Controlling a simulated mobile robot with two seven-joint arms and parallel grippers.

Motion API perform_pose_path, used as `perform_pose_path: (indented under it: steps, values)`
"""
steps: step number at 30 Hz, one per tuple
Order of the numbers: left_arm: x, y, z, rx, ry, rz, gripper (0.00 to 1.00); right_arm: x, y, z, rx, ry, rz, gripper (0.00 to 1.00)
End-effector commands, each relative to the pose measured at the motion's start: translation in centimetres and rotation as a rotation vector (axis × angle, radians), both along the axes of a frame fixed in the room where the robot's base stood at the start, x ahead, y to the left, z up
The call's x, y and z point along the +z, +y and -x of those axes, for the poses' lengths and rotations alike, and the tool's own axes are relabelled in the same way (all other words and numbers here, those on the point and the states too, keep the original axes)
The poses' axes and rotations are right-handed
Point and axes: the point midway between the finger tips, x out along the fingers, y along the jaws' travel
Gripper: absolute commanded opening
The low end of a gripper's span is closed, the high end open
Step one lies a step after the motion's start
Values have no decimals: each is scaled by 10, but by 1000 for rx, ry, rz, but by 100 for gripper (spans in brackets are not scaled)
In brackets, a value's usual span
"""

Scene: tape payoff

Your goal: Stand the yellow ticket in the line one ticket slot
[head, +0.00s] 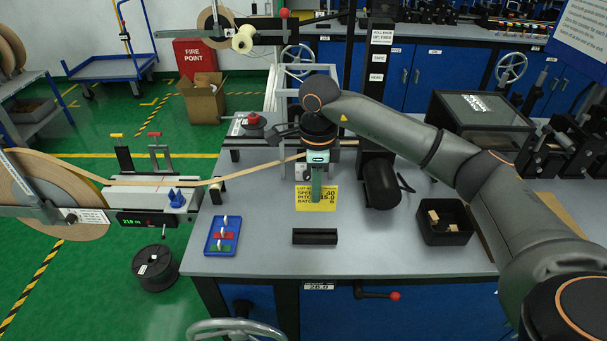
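The yellow ticket (301,201) with black print, including "SPEED 40" and "PITCH 15.0", is on the middle of the grey table. I cannot tell whether it lies flat or is lifted. My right gripper (316,199) comes from above, and its green fingers cover the middle of the ticket. The fingers show as one narrow strip, so their opening and any grip are unclear. A black block (315,237), which looks like the ticket slot, sits in front of the ticket; its line number is not readable. My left gripper is not in view.
A blue tray (211,247) with red and green pieces lies left. A black bin (445,239) with small blocks stands right. A black cylinder (381,184) is close right of the gripper. A tan tape (250,170) runs in from the left reel. The table's front edge is clear.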

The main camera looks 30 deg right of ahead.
Motion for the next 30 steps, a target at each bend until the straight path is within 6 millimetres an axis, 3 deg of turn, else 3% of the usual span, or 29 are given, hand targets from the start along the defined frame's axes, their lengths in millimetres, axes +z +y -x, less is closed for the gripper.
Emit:
perform_pose_path:
  steps: [11,30]
  values:
    - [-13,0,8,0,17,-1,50,-12,0,0,2,0,0,0]
    - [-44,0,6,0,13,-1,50,-57,0,1,2,1,1,0]
